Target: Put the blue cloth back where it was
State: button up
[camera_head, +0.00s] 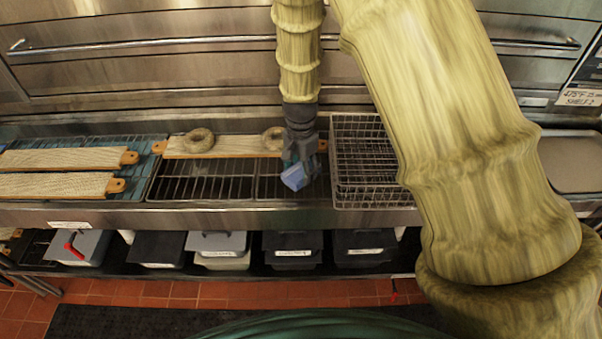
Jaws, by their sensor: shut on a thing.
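The blue cloth (294,178) is a small, light blue, bunched piece at the tip of my gripper (299,163). My gripper points down and is shut on the cloth, over the dark wire rack (268,188) just left of the wire basket. Whether the cloth touches the rack cannot be told from this view. My sleeved arm covers the right part of the scene.
A wooden board (235,146) with bagels (199,141) lies behind the gripper. The wire basket (355,165) stands close on the right. More boards (62,158) lie at the left. The dark rack left of the gripper is bare. Lidded bins (218,250) sit below the counter.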

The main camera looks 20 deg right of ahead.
aim_at(301, 170)
jog(key=shift+f+p, duration=0.6)
jog(key=shift+f, duration=0.8)
jog(key=o, duration=1)
jog(key=shift+r+b, duration=2.1)
jog(key=shift+r, duration=3.9)
